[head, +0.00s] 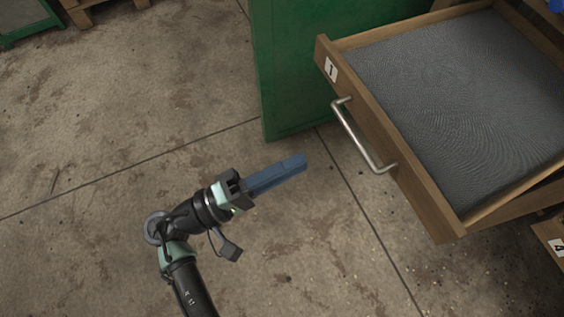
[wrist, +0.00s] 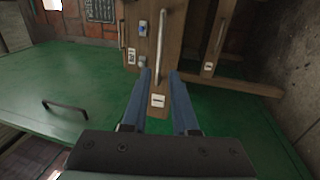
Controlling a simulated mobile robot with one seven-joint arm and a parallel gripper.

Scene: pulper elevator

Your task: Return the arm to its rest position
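My gripper (head: 298,164) is held over the concrete floor in the head view, its blue fingers pointing right and slightly up the picture. It is left of the open drawer's metal handle (head: 363,137) and apart from it. In the wrist view my gripper (wrist: 160,73) has its two blue fingers apart, with nothing held between them. The wooden drawer front shows behind the gap. My arm comes up from the bottom of the head view, bent at the wrist.
An open wooden drawer (head: 437,219) labelled 1, with an empty grey lining, juts out at right. A green cabinet (head: 290,75) stands behind it. Another label marked 4 (head: 557,247) shows lower right. The floor (head: 120,120) at left is clear.

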